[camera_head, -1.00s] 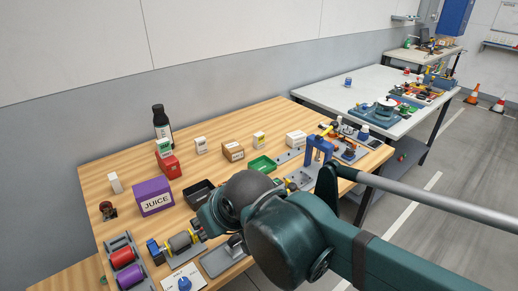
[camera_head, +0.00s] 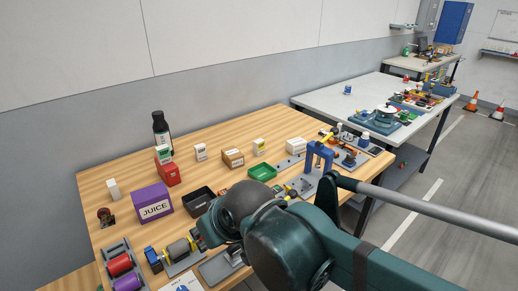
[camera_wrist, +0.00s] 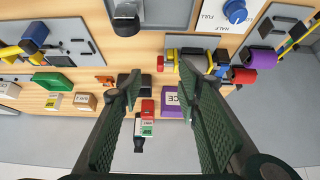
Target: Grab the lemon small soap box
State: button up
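A small white box with a yellow label (camera_head: 259,147), which looks like the lemon small soap box, stands on the wooden bench just behind the green tray. It also shows in the wrist view (camera_wrist: 54,102), at the left beside a brown carton. My gripper (camera_wrist: 160,76) is open and empty, its two green-padded fingers wide apart above the bench. The box is outside the fingers, to their left in the wrist view. In the head view my own arm hides the gripper.
Near the box are the green tray (camera_head: 262,173), the brown carton (camera_head: 232,158) and a larger white box (camera_head: 296,146). A black tray (camera_head: 199,200), purple juice box (camera_head: 153,202), red box (camera_head: 168,172) and dark bottle (camera_head: 160,130) stand further left. A blue clamp-like frame (camera_head: 319,156) rises at the right.

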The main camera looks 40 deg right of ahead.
jog(key=shift+o, duration=0.5)
jog(key=shift+r, duration=0.1)
jog(key=w+d+r+m+g+h+p, duration=0.1)
jog(key=w+d+r+m+p, duration=0.15)
jog(key=w+r, duration=0.2)
jog(key=w+d+r+m+p, duration=0.1)
jog(key=w+d+r+p, duration=0.1)
jog(key=w+d+r, duration=0.3)
jog(key=m+g+h+p, duration=0.3)
jog(key=m+g+p, duration=0.3)
jog(key=m+p, duration=0.8)
send_over(257, 142)
jog(key=a, duration=0.2)
notch_tip(257, 142, down, 12)
jog(key=shift+f, duration=0.1)
jog(key=shift+f, duration=0.1)
